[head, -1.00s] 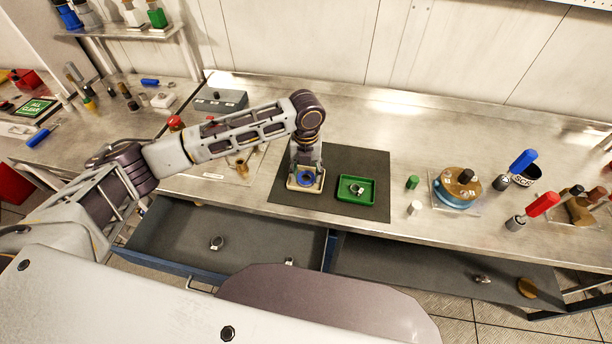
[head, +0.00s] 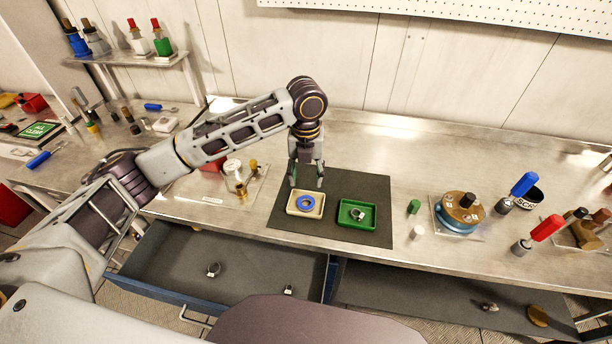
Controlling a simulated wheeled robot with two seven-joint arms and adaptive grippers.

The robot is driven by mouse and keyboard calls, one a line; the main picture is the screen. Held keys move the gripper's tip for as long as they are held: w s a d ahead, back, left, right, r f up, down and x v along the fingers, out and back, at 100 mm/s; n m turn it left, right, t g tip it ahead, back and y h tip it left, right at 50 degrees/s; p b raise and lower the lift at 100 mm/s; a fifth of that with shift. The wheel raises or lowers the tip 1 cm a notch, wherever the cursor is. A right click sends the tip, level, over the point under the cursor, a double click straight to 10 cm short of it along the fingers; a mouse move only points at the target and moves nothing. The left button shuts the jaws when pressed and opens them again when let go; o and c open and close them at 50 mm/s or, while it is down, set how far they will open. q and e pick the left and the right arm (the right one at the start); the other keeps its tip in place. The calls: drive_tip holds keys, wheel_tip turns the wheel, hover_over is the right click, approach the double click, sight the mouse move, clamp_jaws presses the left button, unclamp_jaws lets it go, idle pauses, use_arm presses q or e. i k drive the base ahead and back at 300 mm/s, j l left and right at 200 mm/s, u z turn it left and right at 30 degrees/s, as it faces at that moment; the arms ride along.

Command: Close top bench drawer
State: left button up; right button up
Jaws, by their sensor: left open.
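Two bench drawers stand open below the worktop. The left drawer (head: 165,262) is pulled out and has ring-shaped fittings (head: 213,269) lying in it. The right drawer (head: 400,290) is also pulled out, with a small fitting (head: 488,306) and a brown disc (head: 538,315) inside. Which one counts as the top drawer I cannot tell. My left gripper (head: 306,186) is open and points down above the dark mat, just behind the beige tray. It is empty and apart from both drawers. My right gripper is not in view.
On the dark mat (head: 372,190) sit a beige tray (head: 291,212) with a blue ring (head: 307,203) and a green tray (head: 346,221) with a metal fitting. A pump-like part (head: 459,211) and red- and blue-handled tools stand to the right. The worktop's back strip is clear.

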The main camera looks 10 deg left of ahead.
sight(170, 264)
drive_tip(key=k+l, duration=0.25)
drive_tip(key=l, duration=0.15)
drive_tip(key=k+l, duration=0.25)
drive_tip(key=l, duration=0.15)
drive_tip(key=k+l, duration=0.55)
drive_tip(key=l, duration=0.25)
